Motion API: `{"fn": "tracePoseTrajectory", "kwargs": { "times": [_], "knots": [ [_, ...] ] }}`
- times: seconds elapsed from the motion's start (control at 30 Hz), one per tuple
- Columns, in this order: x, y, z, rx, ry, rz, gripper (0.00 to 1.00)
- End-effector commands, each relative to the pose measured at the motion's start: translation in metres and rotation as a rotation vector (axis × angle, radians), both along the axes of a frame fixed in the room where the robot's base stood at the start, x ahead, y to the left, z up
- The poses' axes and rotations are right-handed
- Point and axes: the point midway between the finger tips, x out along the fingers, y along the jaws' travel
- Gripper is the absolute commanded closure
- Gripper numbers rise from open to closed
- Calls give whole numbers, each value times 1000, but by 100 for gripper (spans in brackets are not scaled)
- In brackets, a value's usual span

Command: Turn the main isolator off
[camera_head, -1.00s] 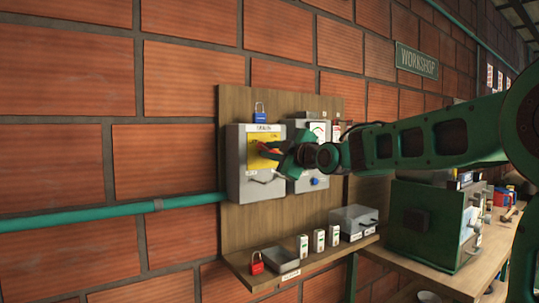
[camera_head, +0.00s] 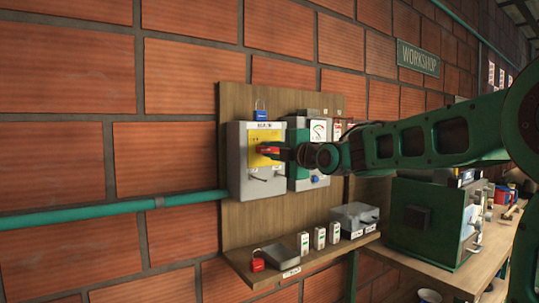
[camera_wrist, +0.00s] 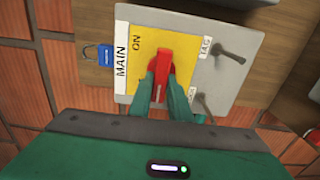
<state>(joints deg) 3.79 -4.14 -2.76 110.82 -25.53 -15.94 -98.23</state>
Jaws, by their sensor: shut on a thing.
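The main isolator (camera_head: 241,182) is a grey box on the wooden backboard, with a yellow plate and a label reading MAIN. Its red handle (camera_wrist: 164,66) lies level across the plate, crosswise to the ON mark near the plate's top. My gripper (camera_wrist: 160,92) has its green fingers on either side of the red handle and is shut on it. In the head view my gripper (camera_head: 284,152) reaches the handle from the right. The fingers hide part of the handle and of the plate's lower area.
A blue padlock (camera_head: 260,114) hangs above the isolator. A second grey box (camera_head: 306,184) stands close on its right, partly behind my arm. Below, a shelf (camera_head: 301,264) holds a red padlock (camera_head: 258,265), a tray and several small white blocks. A green machine (camera_head: 432,216) stands right.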

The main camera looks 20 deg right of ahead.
Motion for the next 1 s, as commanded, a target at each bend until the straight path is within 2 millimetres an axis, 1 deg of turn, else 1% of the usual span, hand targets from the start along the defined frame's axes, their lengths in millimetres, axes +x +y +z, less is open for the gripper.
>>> {"fn": "tracePoseTrajectory", "kwargs": {
  "times": [0.03, 0.37, 0.4, 0.43, 0.47, 0.77, 0.87, 1.0],
  "knots": [
    [0, 2, -6, -3, 13, 4, 100],
    [0, 2, -8, -5, 14, 5, 100],
    [0, 3, -8, -5, 14, 5, 76],
    [0, 2, -8, -5, 14, 5, 69],
    [0, 2, -7, -4, 13, 5, 64],
    [-1, 1, -3, -4, 6, 2, 64],
    [-7, -2, -2, -3, 4, 1, 64],
    [-27, -8, -2, -3, 4, 2, 64]
  ]
}}
